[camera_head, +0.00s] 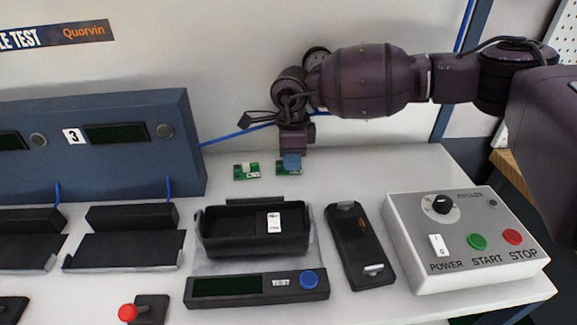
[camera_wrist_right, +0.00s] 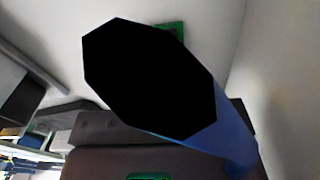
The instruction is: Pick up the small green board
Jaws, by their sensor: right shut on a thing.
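Two small green boards lie on the white bench below the wall in the head view. The left one (camera_head: 240,176) carries a pale part. The right one (camera_head: 283,172) carries a blue part (camera_head: 291,160). My right gripper (camera_head: 292,153) points down directly over the right board, shut on it at its blue part. Its fingertips are small and hard to make out. In the right wrist view, a large black shape with a blue side hides most of the scene, and a bit of green (camera_wrist_right: 172,28) shows behind it. My left gripper is out of view.
A black tray (camera_head: 205,236) with a white-labelled item stands in front of the boards. A black handheld device (camera_head: 352,232) and a grey control box (camera_head: 405,240) with knob and buttons stand to the right. A blue test panel (camera_head: 60,165) fills the left.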

